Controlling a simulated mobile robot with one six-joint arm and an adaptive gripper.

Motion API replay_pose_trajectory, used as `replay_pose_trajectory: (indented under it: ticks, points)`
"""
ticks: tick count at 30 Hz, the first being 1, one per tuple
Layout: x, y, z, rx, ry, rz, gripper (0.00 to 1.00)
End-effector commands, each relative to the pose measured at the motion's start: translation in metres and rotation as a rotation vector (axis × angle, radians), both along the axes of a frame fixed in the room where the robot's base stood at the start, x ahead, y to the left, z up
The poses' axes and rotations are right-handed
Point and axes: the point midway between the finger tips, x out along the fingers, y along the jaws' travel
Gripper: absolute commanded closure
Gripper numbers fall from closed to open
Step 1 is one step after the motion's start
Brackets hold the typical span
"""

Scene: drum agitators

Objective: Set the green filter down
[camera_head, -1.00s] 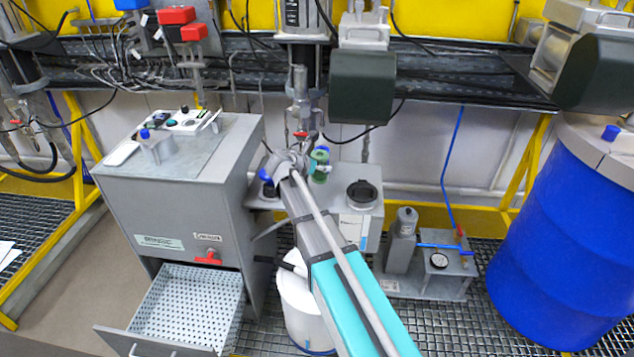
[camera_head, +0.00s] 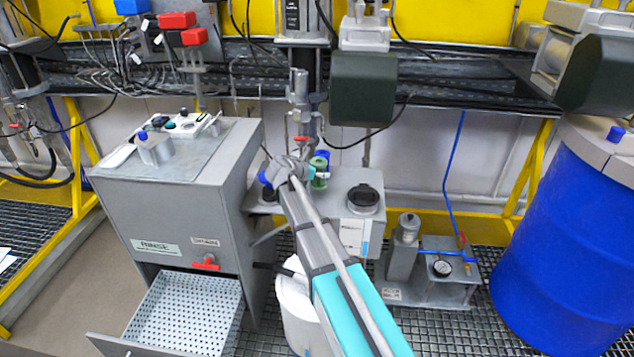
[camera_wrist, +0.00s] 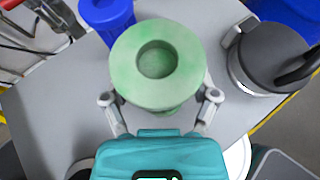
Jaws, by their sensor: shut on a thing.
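The green filter (camera_wrist: 178,83) is a pale green round piece with a hollow in its top. It shows large in the wrist view, upright, over a grey shelf top (camera_wrist: 60,110). My gripper (camera_wrist: 160,106) is shut on it, one finger on each side. In the head view the green filter (camera_head: 319,180) is small and partly hidden by my gripper (camera_head: 309,173), above the grey shelf beside the rinse cabinet. I cannot tell whether its underside touches the shelf.
A blue cylinder (camera_wrist: 107,18) stands close behind the filter. A black-lidded container (camera_wrist: 270,55) is to the right. The rinse cabinet (camera_head: 180,205) with an open perforated drawer (camera_head: 185,312) is at left. A blue drum (camera_head: 560,250) stands at far right.

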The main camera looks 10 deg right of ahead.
Motion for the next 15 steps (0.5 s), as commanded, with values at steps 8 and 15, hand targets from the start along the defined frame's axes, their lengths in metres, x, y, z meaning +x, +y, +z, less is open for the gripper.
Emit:
replay_pose_trajectory:
  ticks: [8,15]
  points:
    - [-0.001,0.000,-0.026,0.000,0.000,0.000,0.71]
    - [-0.001,-0.001,-0.030,0.000,0.000,-0.001,0.71]
